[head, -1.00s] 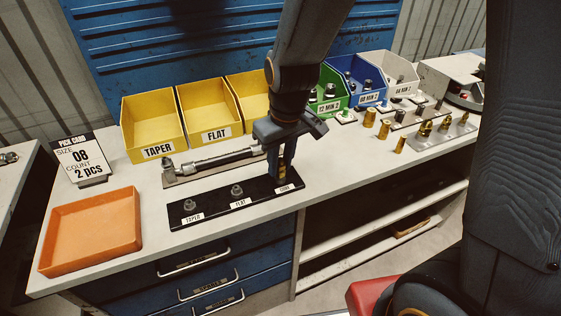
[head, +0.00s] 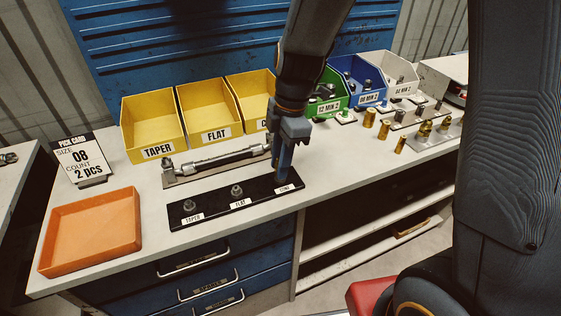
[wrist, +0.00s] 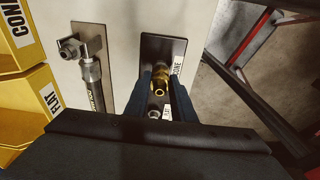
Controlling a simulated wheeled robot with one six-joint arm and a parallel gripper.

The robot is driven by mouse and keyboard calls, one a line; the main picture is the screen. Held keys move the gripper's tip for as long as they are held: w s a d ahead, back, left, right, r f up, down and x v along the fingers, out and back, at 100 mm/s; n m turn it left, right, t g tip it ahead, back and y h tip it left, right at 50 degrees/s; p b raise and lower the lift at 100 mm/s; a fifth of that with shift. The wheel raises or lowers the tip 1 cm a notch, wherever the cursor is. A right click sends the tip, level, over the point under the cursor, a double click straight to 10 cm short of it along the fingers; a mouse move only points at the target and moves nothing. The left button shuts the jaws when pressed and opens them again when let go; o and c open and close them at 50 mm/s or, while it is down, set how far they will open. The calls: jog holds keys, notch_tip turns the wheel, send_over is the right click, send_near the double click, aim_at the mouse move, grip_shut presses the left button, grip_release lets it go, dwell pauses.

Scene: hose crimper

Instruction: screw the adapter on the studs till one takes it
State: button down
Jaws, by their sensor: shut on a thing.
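The black stud plate (head: 212,202) lies at the bench's front edge, with studs labelled TAPER (head: 189,206), FLAT (head: 237,191) and CONE. My gripper (head: 281,176) points down at the CONE end of the plate, and its fingers hide that stud. In the wrist view, my gripper (wrist: 163,84) is shut on the brass adapter (wrist: 159,80), beside the CONE label. The FLAT stud (wrist: 153,115) shows just below it. I cannot tell how far the adapter is seated on the CONE stud.
A hose assembly (head: 215,161) lies behind the plate. Yellow bins (head: 155,135) stand behind it, and green, blue and white bins to their right. Loose brass fittings (head: 384,130) stand at right. An orange tray (head: 90,232) and a pick card (head: 79,158) are at left.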

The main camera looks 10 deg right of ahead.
jog(key=n, duration=0.3)
jog(key=shift+r+p, duration=2.8)
jog(key=shift+r, duration=1.25)
